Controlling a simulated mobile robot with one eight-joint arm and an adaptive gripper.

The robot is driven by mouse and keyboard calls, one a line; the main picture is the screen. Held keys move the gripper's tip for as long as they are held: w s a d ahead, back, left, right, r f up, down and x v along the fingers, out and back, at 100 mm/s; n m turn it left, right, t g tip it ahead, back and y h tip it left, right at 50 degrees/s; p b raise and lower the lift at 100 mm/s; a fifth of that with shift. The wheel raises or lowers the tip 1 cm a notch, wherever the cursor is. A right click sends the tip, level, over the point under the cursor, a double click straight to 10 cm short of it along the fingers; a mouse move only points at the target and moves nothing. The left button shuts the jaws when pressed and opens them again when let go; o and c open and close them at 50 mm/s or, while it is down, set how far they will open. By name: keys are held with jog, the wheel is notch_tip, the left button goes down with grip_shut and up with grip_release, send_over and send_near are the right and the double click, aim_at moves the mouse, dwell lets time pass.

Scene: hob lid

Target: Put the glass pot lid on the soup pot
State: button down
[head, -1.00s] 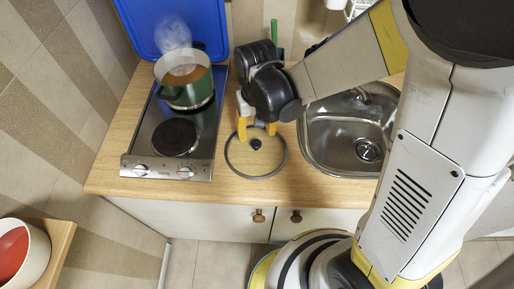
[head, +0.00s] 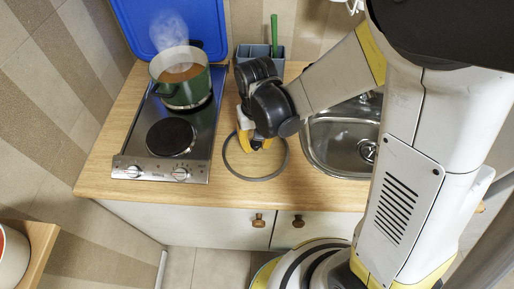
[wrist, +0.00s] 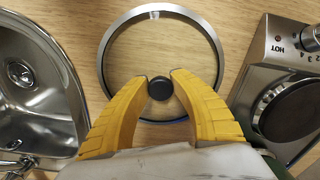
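The glass pot lid (head: 276,176) lies flat on the wooden counter between the hob and the sink. The wrist view shows its metal rim (wrist: 107,50) and its dark round knob (wrist: 160,88). My gripper (head: 256,142) is over the lid. In the wrist view its yellow fingers (wrist: 160,76) are open, one on each side of the knob, with small gaps. The green soup pot (head: 184,92) stands on the rear burner of the hob, uncovered, with orange-brown soup and steam rising. In the head view my gripper hides the lid's far part and knob.
The steel hob (head: 150,168) has an empty dark front burner (head: 171,137). A blue panel (head: 165,22) stands behind the hob. The sink (head: 335,150) is right of the lid. A grey-blue holder (head: 250,52) with a green-handled item stands at the back.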

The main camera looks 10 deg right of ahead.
aim_at(256, 144)
jog(key=shift+r, duration=0.1)
dwell(0.5)
jog(key=shift+r+p, duration=1)
jog(key=shift+r, duration=0.4)
notch_tip(256, 144, up, 18)
jog(key=p, duration=1.4)
jog(key=w+a, duration=1)
jog(key=w, duration=0.4)
jog(key=w+a, duration=1.1)
jog(key=w, duration=0.4)
notch_tip(256, 144, down, 7)
jog(key=b, duration=0.4)
jog(key=shift+s, duration=0.15)
jog(key=shift+f+b, duration=0.1)
jog(key=shift+b, duration=0.2)
